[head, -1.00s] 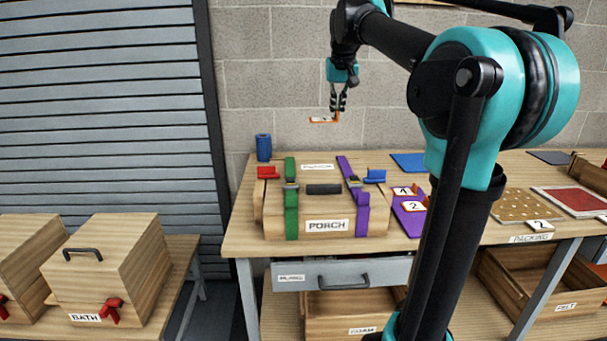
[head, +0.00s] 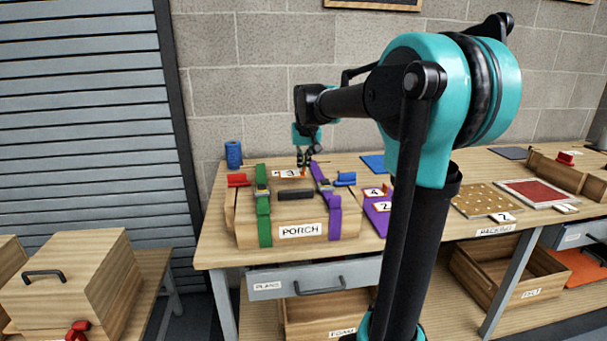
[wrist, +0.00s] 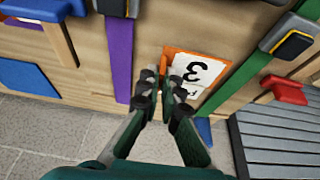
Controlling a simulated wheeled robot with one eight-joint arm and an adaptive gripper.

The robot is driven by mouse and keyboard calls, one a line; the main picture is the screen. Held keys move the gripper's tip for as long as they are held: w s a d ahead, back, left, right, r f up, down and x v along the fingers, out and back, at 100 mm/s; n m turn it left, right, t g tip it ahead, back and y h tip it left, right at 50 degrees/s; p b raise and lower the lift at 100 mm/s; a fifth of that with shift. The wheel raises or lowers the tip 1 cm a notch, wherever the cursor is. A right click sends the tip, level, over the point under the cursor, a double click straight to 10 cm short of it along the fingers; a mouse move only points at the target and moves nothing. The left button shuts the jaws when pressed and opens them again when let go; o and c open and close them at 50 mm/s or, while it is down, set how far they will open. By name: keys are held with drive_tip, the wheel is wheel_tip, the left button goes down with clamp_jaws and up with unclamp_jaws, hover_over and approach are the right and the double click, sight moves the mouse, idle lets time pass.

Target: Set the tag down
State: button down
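The tag (head: 288,173) is a white plate marked 3 with an orange edge. It is at the top of the PORCH crate (head: 262,232), over the pale label on the lid. My gripper (head: 303,162) is at the tag's right end in the head view, its fingers close together on the orange end. In the wrist view the tag (wrist: 197,72) lies just beyond my fingertips (wrist: 163,82), flat to the lid and partly covering the label. I cannot tell whether it fully touches the lid. The fingertips hide the grasped part.
A green strap (head: 263,220) and a purple strap (head: 334,218) with buckles flank the lid. A black handle (head: 296,194) is in front of the tag. Tags 4 (head: 373,192) and 2 (head: 383,207) sit on a purple mat to the right. A blue cylinder (head: 233,154) stands behind left.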

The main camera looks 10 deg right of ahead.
sight(303, 174)
drive_tip(key=shift+f, duration=1.65)
drive_tip(key=shift+f, duration=0.1)
drive_tip(key=c, duration=1.7)
unclamp_jaws()
drive_tip(key=v, duration=1.2)
